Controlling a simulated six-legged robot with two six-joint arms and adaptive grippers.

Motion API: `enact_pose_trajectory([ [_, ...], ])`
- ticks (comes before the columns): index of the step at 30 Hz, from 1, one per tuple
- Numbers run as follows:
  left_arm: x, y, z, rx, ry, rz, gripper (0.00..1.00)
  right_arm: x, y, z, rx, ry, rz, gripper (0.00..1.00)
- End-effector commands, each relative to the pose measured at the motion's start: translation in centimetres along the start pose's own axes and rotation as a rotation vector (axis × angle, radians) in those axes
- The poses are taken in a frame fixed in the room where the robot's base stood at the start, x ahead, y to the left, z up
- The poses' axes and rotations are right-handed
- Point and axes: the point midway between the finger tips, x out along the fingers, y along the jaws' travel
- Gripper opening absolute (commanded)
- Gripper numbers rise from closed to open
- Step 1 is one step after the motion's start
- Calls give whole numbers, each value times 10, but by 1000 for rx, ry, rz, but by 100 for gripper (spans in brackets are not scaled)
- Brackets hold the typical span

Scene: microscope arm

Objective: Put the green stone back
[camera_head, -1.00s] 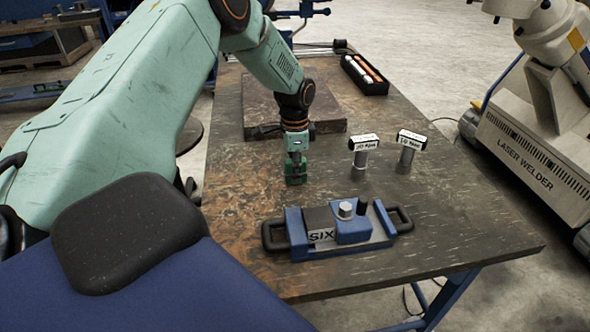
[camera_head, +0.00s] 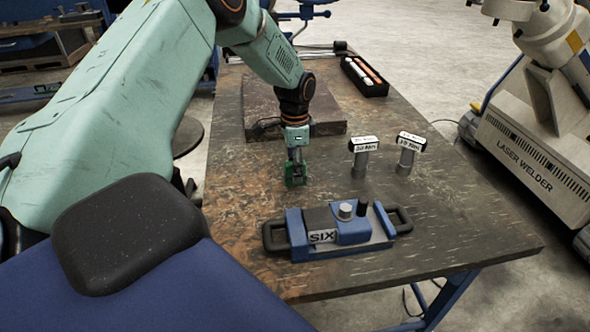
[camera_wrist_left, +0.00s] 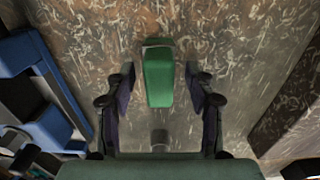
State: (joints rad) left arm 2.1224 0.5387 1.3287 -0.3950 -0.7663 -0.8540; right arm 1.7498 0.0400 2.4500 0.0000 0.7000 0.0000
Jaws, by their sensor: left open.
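The green stone (camera_head: 297,181) is on the worn table top, left of the two labelled posts in the head view. In the left wrist view the green stone (camera_wrist_left: 159,80) is a long block with a greyish far end, lying between the two fingers. My left gripper (camera_head: 296,165) points down over it. In the wrist view the left gripper (camera_wrist_left: 160,84) is open, with a gap on each side of the stone. I cannot tell whether the stone touches the table or any support under it. My right gripper is not in view.
Two posts with labelled heads, one (camera_head: 363,145) and another (camera_head: 410,142), stand to the right. A blue fixture marked SIX (camera_head: 350,232) is nearer. A dark slab (camera_head: 325,95) and a black tray (camera_head: 352,73) lie behind. The table's right front is clear.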

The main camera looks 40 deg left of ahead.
Motion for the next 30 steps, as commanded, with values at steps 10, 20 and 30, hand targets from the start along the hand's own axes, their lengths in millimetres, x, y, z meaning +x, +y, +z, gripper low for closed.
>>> enact_pose_trajectory([
  [10, -74, 0, -1, 0, 3, -2, 54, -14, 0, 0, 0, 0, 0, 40],
  [20, -103, 0, 0, 0, 0, 0, 54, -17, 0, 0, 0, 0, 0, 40],
  [30, -104, 0, 0, 0, 0, 0, 54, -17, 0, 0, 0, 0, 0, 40],
])
